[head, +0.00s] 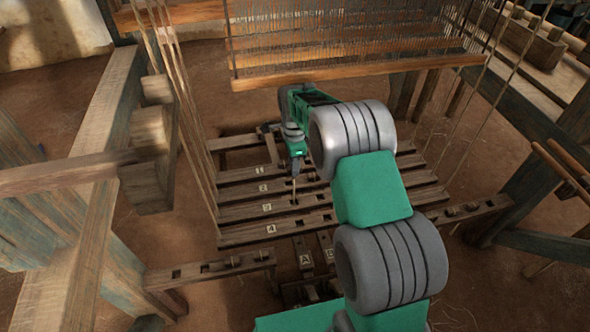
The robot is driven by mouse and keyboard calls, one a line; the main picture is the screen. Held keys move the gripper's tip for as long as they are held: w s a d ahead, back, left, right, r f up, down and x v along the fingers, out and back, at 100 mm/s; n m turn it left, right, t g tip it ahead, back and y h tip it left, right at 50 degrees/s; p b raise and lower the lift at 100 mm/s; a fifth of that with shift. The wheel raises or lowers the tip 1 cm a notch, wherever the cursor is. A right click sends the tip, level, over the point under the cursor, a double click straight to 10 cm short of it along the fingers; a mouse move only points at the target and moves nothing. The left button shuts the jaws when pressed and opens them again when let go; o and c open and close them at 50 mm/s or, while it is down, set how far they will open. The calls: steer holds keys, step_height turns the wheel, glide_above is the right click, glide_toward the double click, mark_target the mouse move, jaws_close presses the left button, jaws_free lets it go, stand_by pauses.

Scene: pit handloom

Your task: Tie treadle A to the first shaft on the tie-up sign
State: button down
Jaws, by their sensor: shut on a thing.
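My gripper (295,165) points down over the numbered wooden slats, shut on a thin, pale upright cord or rod (294,188). Its lower end meets the slat marked 3 (240,211), near a dark hole; whether it passes through is too small to tell. The slats marked 2 (240,191) and 4 (245,232) lie parallel on either side, and a further slat (235,174) lies behind, its mark hard to read. Treadle A (305,261) shows its letter below the front slat. A second treadle (329,250) beside it is partly hidden by my arm. No tie-up sign is readable.
Shafts with many hanging heddles (350,65) span the space behind my gripper. Slanting cords (190,120) hang at the left, more at the right. A thick wooden post and beam (100,140) stand left. Low notched bars (210,270) lie in front. Bare earth floor surrounds the loom.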

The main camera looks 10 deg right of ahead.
mark_target(294, 178)
step_height(294, 178, down, 16)
steer(key=b, duration=1.1)
steer(key=shift+f, duration=0.2)
stand_by(0.6)
steer(key=c, duration=1.2)
jaws_free()
steer(key=shift+c, duration=0.2)
step_height(294, 178, up, 8)
steer(key=p, duration=0.3)
steer(key=shift+f, duration=0.1)
step_height(294, 178, up, 7)
steer(key=p, duration=0.6)
